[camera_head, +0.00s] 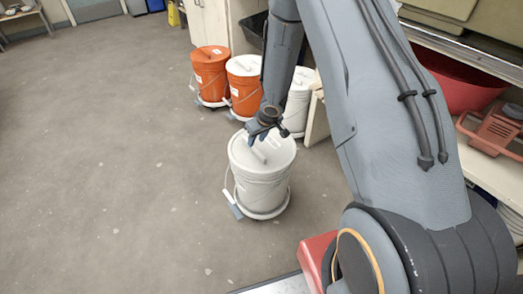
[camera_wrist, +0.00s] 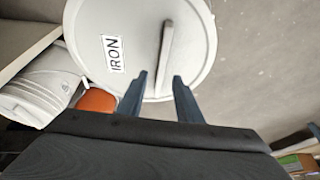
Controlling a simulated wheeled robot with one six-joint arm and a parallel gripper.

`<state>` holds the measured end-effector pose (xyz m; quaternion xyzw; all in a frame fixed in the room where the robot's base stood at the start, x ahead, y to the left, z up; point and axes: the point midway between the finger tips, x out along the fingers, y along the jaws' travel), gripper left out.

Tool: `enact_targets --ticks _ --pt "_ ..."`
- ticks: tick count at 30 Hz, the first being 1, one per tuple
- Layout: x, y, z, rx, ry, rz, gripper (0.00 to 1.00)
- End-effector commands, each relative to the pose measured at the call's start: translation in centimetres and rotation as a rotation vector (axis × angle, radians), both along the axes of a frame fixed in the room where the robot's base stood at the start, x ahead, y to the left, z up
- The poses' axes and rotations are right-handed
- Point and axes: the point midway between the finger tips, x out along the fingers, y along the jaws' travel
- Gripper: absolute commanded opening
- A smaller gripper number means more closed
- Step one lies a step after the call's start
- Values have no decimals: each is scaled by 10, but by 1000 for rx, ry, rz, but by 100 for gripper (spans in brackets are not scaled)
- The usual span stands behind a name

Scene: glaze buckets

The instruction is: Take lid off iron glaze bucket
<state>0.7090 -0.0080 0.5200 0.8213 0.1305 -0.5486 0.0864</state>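The iron glaze bucket (camera_head: 262,190) is white and stands upright on the floor in the head view. Its white lid (camera_head: 240,154) is on top. In the wrist view the lid (camera_wrist: 92,22) carries a label reading IRON (camera_wrist: 113,53) and a raised bar handle (camera_wrist: 166,45). My gripper (camera_head: 263,136) is over the lid in the head view, its fingertips hard to make out there. In the wrist view my gripper (camera_wrist: 160,76) is open and empty. Its two fingers point at the lid, and the near end of the handle lies about between their tips; I cannot tell the remaining gap.
Two orange buckets, one with an orange lid (camera_head: 211,52) and one with a white lid (camera_head: 243,66), stand behind with another white bucket (camera_head: 298,105). Shelving with a red basin (camera_head: 462,85) is at right. The floor (camera_head: 100,170) at left is clear.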

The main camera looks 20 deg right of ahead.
Motion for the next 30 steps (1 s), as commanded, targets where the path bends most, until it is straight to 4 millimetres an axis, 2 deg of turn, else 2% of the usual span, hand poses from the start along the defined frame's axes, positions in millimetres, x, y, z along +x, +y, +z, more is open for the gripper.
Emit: enact_targets --ticks 12,28,29,30 --pt "14 7 -47 -1 1 0 32" --pt "15 7 -49 -2 1 1 32" --pt "15 7 -49 -2 1 1 30" --pt "15 7 -49 -2 1 1 24"
